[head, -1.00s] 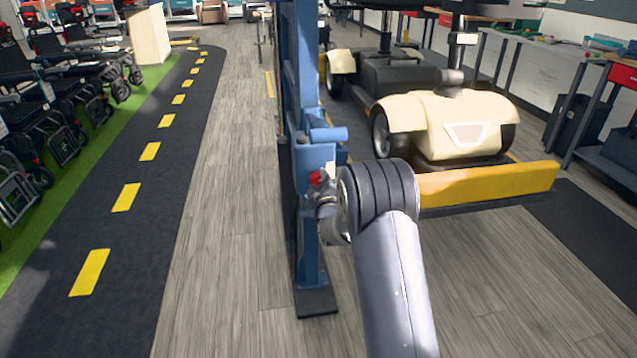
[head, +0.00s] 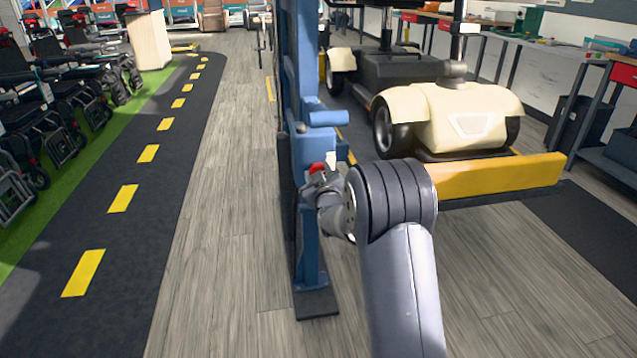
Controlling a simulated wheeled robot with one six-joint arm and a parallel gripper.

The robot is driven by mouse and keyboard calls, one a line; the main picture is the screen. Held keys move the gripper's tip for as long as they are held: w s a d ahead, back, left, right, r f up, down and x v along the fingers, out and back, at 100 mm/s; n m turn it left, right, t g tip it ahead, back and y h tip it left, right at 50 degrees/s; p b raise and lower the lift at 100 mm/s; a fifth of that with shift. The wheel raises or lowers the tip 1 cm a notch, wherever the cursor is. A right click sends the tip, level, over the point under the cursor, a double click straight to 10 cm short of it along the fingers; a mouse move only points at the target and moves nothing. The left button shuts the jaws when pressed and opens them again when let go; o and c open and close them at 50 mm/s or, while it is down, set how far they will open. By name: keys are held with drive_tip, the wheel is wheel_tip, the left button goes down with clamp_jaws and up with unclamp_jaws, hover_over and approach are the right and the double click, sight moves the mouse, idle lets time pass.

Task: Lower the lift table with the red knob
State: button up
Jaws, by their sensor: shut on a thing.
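The lift table has a blue column (head: 303,70) in the middle of the head view and a platform with a yellow front edge (head: 500,175) to its right. A cream and black scooter (head: 470,120) stands on the platform. The red knob (head: 317,168) is on the column's near side, below a blue projecting block. My gripper (head: 320,184) is at the knob and shut on it. The knob's red top shows above the fingers; its lower part is hidden by them. My grey wrist and forearm cover part of the floor and the platform's left end.
Wood floor (head: 225,230) is clear left of the column, beside a dark lane with yellow dashes (head: 122,198). Folded wheelchairs (head: 60,110) stand on green turf at far left. Workbenches (head: 540,45) line the right wall. The column's dark foot (head: 316,303) reaches toward me.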

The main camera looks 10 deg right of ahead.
drive_tip(key=m+b, duration=0.3)
drive_tip(key=m, duration=0.2)
drive_tip(key=shift+f+b, duration=0.15)
drive_tip(key=shift+b, duration=0.25)
drive_tip(key=shift+m+b, duration=1.1)
drive_tip(key=shift+m, duration=1.4)
drive_tip(key=o, duration=1)
drive_tip(key=s+p, duration=0.2)
drive_tip(key=s, duration=0.8)
drive_tip(key=shift+s, duration=0.4)
